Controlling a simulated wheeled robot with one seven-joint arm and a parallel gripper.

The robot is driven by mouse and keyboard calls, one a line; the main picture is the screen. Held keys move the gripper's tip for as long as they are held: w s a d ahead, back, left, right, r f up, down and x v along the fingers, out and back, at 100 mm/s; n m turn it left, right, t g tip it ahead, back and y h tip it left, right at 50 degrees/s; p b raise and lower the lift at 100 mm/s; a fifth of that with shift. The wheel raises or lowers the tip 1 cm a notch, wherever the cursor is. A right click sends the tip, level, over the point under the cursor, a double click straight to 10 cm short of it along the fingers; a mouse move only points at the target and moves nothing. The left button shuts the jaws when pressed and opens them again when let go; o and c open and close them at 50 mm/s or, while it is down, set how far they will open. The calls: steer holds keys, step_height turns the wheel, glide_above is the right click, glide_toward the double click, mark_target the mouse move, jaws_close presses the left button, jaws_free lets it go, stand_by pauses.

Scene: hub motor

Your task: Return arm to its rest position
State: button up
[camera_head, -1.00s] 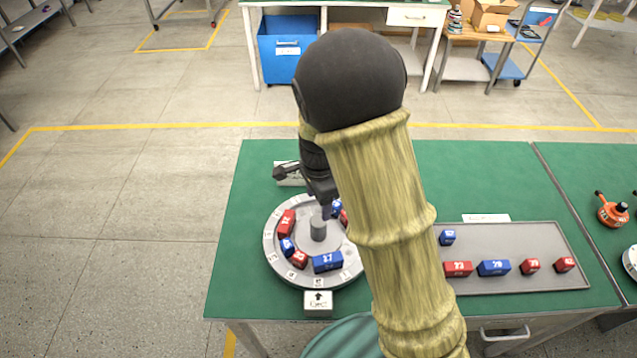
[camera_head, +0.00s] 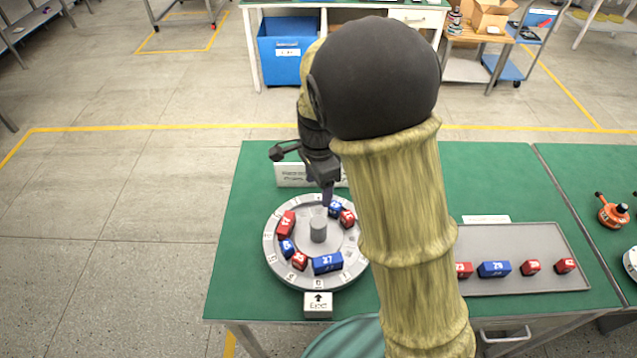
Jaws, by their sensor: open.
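My arm crosses the middle of the head view, from the bottom centre up to a black rounded joint. My gripper (camera_head: 327,198) hangs dark and small beyond it, above the back part of the round grey hub fixture (camera_head: 279,266). It is open, though its fingers show only narrowly and I cannot judge their height. Several red and blue numbered blocks sit in the hub's ring around a grey central post (camera_head: 318,230), among them a long blue block (camera_head: 327,263) at the front and a red block (camera_head: 286,224) at the left. My arm hides part of the hub's right side.
A grey tray (camera_head: 540,284) with red and blue blocks lies right of my arm, its left part hidden. A white sign (camera_head: 290,175) stands behind the hub. An orange tool (camera_head: 612,213) is on the right-hand table.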

stand_by(0.3)
steer(key=s+d+r+n+t, duration=0.1)
steer(key=s+d+n+t, duration=0.1)
steer(key=s+d+n, duration=1)
steer(key=shift+s+d+r+n+t, duration=0.3)
steer(key=shift+d+n, duration=0.3)
steer(key=shift+d, duration=0.2)
stand_by(0.9)
